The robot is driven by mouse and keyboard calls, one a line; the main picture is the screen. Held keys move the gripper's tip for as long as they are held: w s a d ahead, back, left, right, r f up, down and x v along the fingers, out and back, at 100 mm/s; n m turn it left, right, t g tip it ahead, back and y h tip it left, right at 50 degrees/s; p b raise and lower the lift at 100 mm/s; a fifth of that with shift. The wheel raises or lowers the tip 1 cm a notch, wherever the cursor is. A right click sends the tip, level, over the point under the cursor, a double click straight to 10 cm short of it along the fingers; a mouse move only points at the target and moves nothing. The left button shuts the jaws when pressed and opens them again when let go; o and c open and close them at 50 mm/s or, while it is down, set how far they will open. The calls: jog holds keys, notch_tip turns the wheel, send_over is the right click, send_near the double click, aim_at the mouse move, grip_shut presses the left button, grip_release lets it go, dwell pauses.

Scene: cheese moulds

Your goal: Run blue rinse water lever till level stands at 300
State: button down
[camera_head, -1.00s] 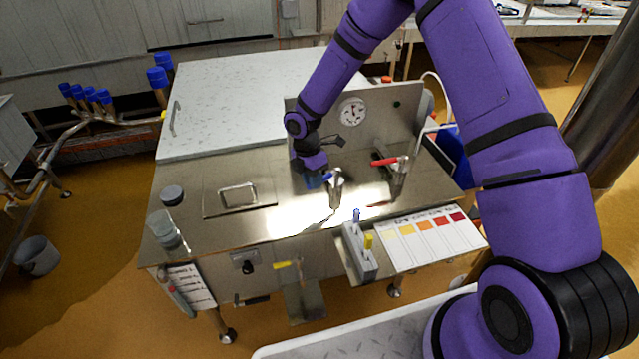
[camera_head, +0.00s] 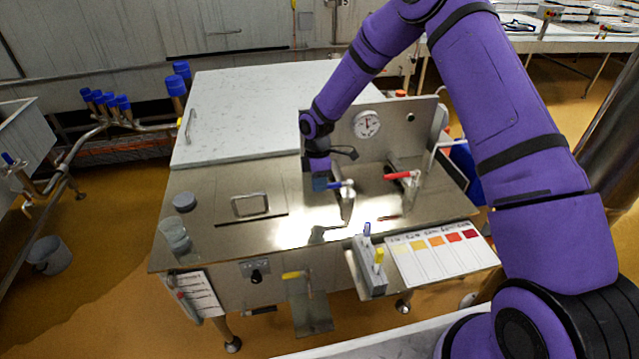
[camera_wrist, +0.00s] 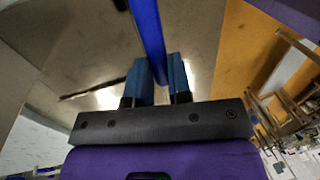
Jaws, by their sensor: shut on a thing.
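The blue lever (camera_head: 340,185) tops a metal valve (camera_head: 347,207) on the steel bench top and points left. My gripper (camera_head: 323,182) is at the lever's left end. In the wrist view the blue lever (camera_wrist: 147,35) runs between the two blue fingers of my gripper (camera_wrist: 158,82), which is shut on it. The fingers hide part of the lever. No level reading near 300 can be made out; a round dial (camera_head: 366,124) on the back panel is too small to read.
A red lever (camera_head: 398,176) on another valve stands to the right. A colour chart (camera_head: 440,255) and a small holder (camera_head: 371,280) are at the front right. A clear cup (camera_head: 174,235) and a dark disc (camera_head: 184,201) stand at the left. A handled hatch (camera_head: 250,206) lies between.

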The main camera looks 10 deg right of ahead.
jog(key=shift+w, duration=0.1)
jog(key=c, duration=1.1)
grip_release()
jog(key=shift+o, duration=0.2)
notch_tip(320, 180, up, 11)
jog(key=w, duration=0.2)
jog(key=shift+f, duration=0.2)
